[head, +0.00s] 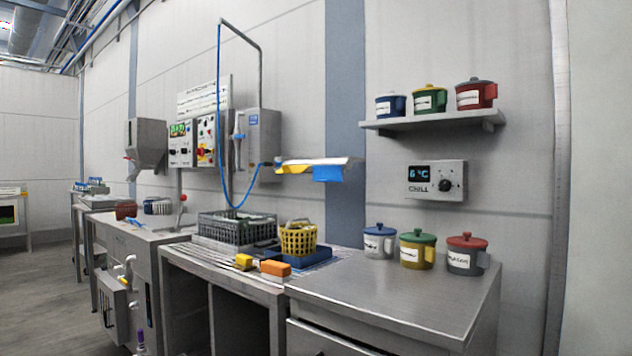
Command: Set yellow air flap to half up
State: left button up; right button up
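The yellow air flap (293,168) is on the left part of a thin pale wall unit (318,160), above the counter by the blue-grey wall strip. It shows as a narrow yellow face and looks tilted; its exact angle is hard to tell from here. A blue flap (328,174) beside it on the right shows a taller face and hangs lower. Neither of my grippers is in view, and nothing touches the flaps.
Lidded mugs (417,250) stand to the right, under a CHILL control box (436,180). A blue hose (219,120) hangs left of the flaps. The air before the flaps is clear.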

aim_at(286, 169)
jog(key=i+l+u, duration=0.2)
jog(key=i, duration=0.25)
jog(key=z, duration=0.75)
jog(key=i+j+z, duration=0.15)
jog(key=j+z, duration=0.2)
jog(key=i+j+z, duration=0.1)
jog(key=j+z, duration=0.25)
jog(key=j, duration=0.2)
jog(key=j+z, duration=0.35)
jog(key=j, duration=0.15)
